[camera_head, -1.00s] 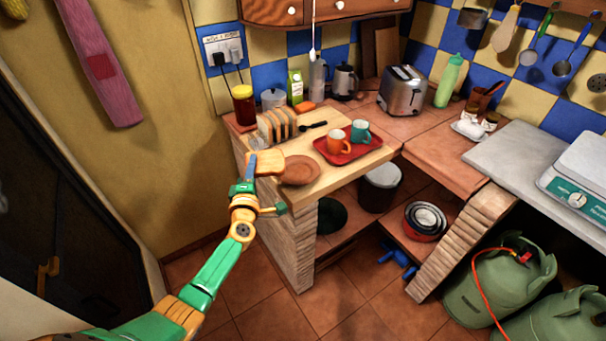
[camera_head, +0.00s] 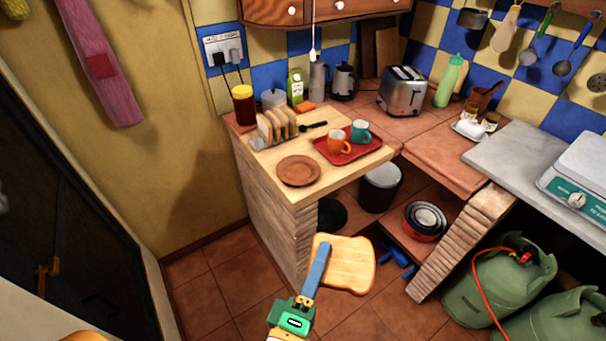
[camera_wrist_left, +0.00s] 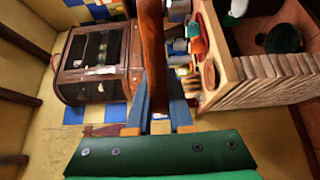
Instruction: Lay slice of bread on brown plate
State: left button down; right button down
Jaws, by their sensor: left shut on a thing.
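The slice of bread (camera_head: 347,264) is held by my left gripper (camera_head: 317,268), with its broad face toward the head camera. It is in front of the counter, nearer to me than the counter edge. In the left wrist view the bread (camera_wrist_left: 151,55) shows edge-on as a brown strip between the fingers. The brown plate (camera_head: 298,171) lies empty on the light wooden counter top near its front edge, apart from the bread and gripper. A brown disc at the right of the left wrist view looks like this plate (camera_wrist_left: 209,73). My right gripper is not in view.
Behind the plate stands a rack of bread slices (camera_head: 277,126), with a dark utensil (camera_head: 313,125) beside it. A red tray (camera_head: 347,154) with an orange cup (camera_head: 339,142) and a teal cup (camera_head: 360,132) is right of the plate. Pots (camera_head: 426,219) sit on the lower shelf.

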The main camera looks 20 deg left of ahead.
aim_at(298, 182)
jog(key=i+l+u, duration=0.2)
jog(key=u, duration=0.25)
jog(key=i+l+u, duration=0.15)
jog(key=l+u, duration=0.3)
jog(key=i+l+u, duration=0.1)
jog(key=l+u, duration=0.3)
jog(key=i+l+u, duration=0.1)
jog(key=l+u, duration=0.15)
jog(key=u, duration=0.2)
